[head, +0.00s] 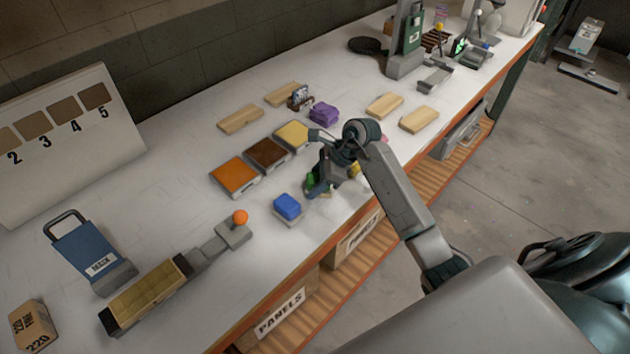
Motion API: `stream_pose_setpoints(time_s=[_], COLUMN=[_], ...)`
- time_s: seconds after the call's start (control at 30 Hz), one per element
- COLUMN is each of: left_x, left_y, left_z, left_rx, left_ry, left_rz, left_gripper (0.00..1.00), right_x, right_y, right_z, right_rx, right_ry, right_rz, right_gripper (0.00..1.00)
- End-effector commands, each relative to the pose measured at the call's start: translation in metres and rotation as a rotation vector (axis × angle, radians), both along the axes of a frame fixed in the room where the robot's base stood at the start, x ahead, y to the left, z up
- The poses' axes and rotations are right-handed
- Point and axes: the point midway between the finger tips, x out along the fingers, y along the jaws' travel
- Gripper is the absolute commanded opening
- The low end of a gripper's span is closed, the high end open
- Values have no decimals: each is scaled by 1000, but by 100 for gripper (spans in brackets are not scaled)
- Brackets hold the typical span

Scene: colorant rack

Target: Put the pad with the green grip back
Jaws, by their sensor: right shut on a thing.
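My right gripper (317,186) reaches over the front part of the white table and is shut on the pad with the green grip (311,179). Only a little green shows between the fingers, and most of the pad is hidden. I cannot tell whether it touches the surface below. A pad with a blue grip (287,206) sits just left of the gripper. A yellow grip (355,168) shows right of the gripper, partly hidden by my arm. My left gripper is not in view.
Orange (234,176), brown (267,153) and yellow (294,135) trays stand in a row behind the pads. A tool with an orange knob (239,217) is at left. The table's front edge is close.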

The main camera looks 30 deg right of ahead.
Motion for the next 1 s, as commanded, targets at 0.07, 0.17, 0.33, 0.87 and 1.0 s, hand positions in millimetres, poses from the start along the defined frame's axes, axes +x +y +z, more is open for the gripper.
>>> stream_pose_setpoints(time_s=[0.07, 0.17, 0.33, 0.87, 1.0], left_x=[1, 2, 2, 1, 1], left_y=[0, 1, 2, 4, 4], left_z=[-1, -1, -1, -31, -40], left_rx=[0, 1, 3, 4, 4], left_ry=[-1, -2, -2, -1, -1], left_rz=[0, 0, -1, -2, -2], left_gripper=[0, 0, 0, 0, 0], right_x=[0, 0, 0, -15, -22], right_y=[0, 0, 0, -35, -47], right_z=[-1, 0, 0, 56, 78], right_rx=[0, 0, 0, -6, -4], right_ry=[0, 0, 0, -5, -4], right_rz=[0, 0, 0, -1, -1], right_gripper=[59, 71, 71, 71, 71])
